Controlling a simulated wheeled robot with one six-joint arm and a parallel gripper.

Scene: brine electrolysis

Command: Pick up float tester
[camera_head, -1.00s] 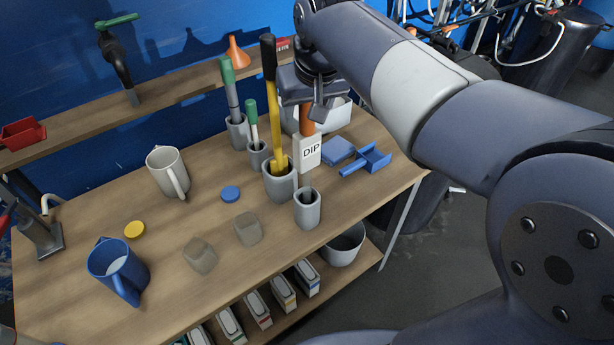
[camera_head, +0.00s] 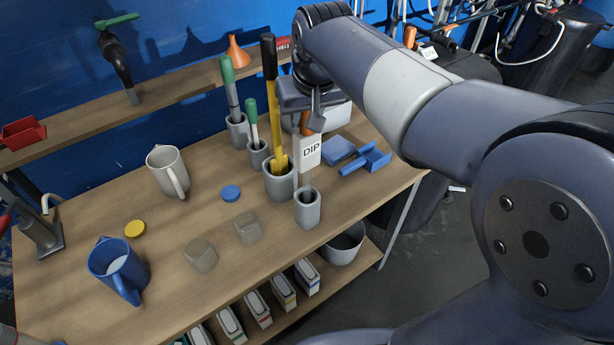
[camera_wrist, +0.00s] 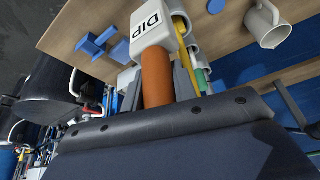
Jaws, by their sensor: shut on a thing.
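The float tester, which I take to be the tool with an orange handle and a white block marked DIP (camera_head: 308,151), stands over a small grey holder (camera_head: 307,210). A thin shaft shows between block and holder, and its lower end is hidden in the holder. My gripper (camera_head: 309,122) is shut on the orange handle above the block. In the wrist view the orange handle (camera_wrist: 157,78) lies between the two fingers of my gripper (camera_wrist: 160,88), with the DIP block (camera_wrist: 153,28) beyond them.
A grey cup with a yellow tool (camera_head: 279,165) stands just left of the holder. Green-handled tools (camera_head: 252,115) stand behind it. A grey mug (camera_head: 168,170) and blue jug (camera_head: 118,268) stand left.

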